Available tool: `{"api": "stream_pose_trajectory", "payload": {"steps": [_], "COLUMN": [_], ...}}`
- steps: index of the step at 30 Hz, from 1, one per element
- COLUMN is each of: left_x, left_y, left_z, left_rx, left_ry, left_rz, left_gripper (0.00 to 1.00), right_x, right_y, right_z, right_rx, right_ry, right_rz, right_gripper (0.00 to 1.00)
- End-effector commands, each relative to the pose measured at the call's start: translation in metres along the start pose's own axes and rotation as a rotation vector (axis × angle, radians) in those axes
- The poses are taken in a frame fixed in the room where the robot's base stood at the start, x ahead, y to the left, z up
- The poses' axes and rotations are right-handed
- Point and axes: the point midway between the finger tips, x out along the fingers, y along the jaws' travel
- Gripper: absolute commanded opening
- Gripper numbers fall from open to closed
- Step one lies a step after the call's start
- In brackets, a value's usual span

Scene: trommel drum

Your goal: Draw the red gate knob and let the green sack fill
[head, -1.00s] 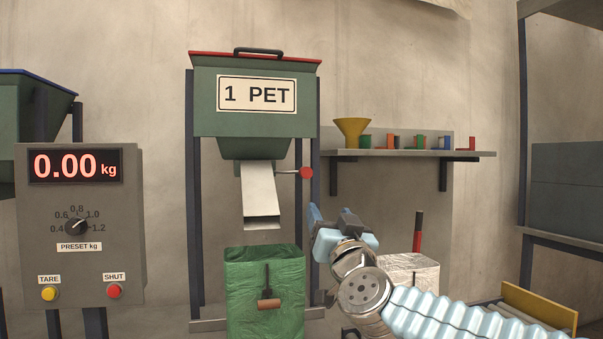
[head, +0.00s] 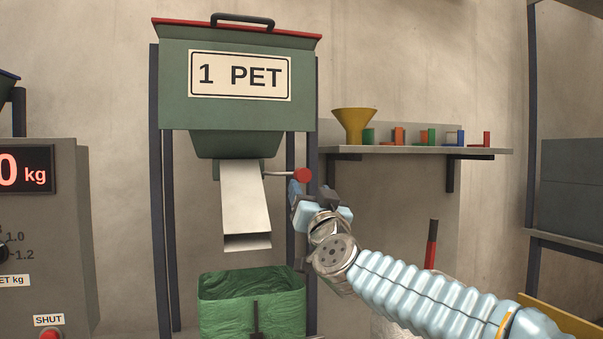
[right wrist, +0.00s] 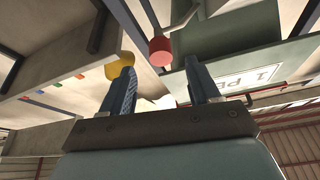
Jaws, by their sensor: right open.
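The red gate knob (head: 303,175) is on the end of a thin rod beside the chute (head: 243,200) under the green hopper. My right gripper (head: 307,193) is just below and beside the knob, open and empty. In the right wrist view, the knob (right wrist: 161,51) shows beyond the fingertips, in the gap between the two fingers (right wrist: 163,80). The green sack (head: 275,305) hangs open below the chute mouth; its lower part is cut off by the picture edge. My left gripper is not seen.
The hopper (head: 180,85) carries a "1 PET" sign and stands on dark posts. A shelf (head: 400,151) with a yellow funnel (head: 352,125) and small coloured pieces is to the right. A control box (head: 70,220) with a red display is at left, partly cut off.

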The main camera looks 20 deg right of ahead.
Motion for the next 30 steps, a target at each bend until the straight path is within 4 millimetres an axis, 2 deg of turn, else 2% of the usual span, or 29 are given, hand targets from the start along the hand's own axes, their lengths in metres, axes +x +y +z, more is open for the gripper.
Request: {"api": "stream_pose_trajectory", "payload": {"steps": [3,10,15,23,26,30], "left_x": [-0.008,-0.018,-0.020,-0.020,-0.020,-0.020], "left_y": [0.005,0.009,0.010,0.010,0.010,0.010], "left_z": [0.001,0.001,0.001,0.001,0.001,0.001], "left_rx": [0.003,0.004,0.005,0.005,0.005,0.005], "left_ry": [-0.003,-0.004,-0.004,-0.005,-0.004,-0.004], "left_rz": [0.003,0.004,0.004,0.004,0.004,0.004], "left_gripper": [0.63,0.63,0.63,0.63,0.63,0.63], "right_x": [0.030,0.070,0.081,0.082,0.082,0.082], "right_y": [-0.001,-0.001,-0.001,0.000,0.000,0.000], "right_z": [-0.002,-0.002,0.000,0.000,0.000,0.000], "right_rx": [-0.005,-0.003,-0.001,0.000,0.000,0.000], "right_ry": [0.000,0.001,0.000,0.000,0.000,0.000], "right_rz": [0.001,0.000,-0.001,-0.001,-0.001,-0.001], "right_gripper": [0.61,0.61,0.61,0.61,0.49,0.27]}}
